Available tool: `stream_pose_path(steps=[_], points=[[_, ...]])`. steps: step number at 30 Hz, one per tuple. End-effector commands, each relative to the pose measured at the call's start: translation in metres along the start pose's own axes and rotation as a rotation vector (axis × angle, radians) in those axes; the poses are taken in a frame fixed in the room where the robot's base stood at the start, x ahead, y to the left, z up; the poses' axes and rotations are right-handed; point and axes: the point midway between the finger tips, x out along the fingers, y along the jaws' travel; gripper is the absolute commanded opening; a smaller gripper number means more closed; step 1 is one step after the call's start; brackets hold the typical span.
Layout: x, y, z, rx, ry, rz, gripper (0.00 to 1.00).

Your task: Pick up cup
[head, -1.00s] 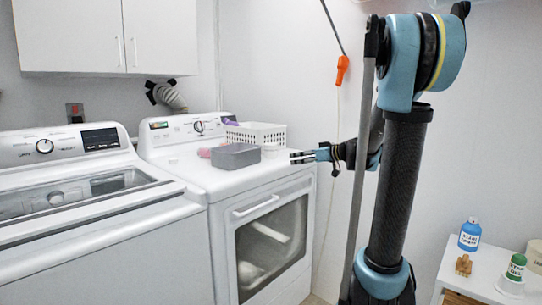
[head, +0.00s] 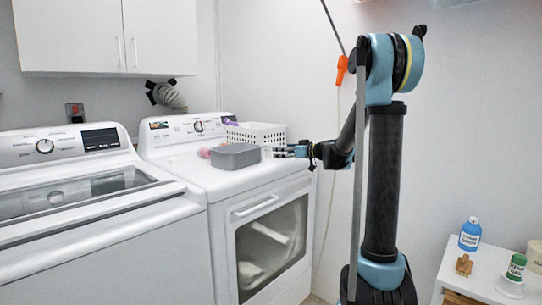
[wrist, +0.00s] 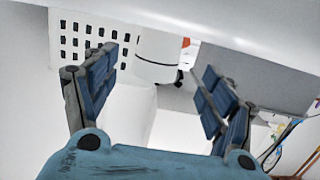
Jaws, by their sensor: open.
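The cup, a small white cylinder (wrist: 158,58), shows between and beyond my fingertips in the wrist view, with a thin dark line around it. In the head view the cup (head: 267,151) is a small pale shape on the dryer top, beside the grey bin and in front of the white basket, partly covered by my fingers. My gripper (head: 281,151) reaches in low from the right at about cup height. In the wrist view my gripper (wrist: 160,72) is open, with one finger on each side of the cup's line. I cannot tell whether either finger touches it.
A grey bin (head: 236,157) and a white perforated basket (head: 256,132) stand close to the cup on the dryer (head: 205,180). The washer (head: 90,235) is at left. A small table at right holds a blue bottle (head: 469,235) and a green-topped bottle (head: 516,267).

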Motion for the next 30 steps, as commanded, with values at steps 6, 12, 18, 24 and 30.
stream_pose_path(steps=[6,12,18,24,30], points=[[0.014,0.0,0.0,0.001,0.0,-0.001,0.76],[0.024,0.001,0.003,0.001,0.0,-0.001,0.76],[0.047,0.004,0.009,0.001,0.0,-0.002,0.76],[0.065,0.004,0.009,0.001,0.0,0.0,0.76],[0.066,0.004,0.009,0.001,0.0,0.0,0.74]])
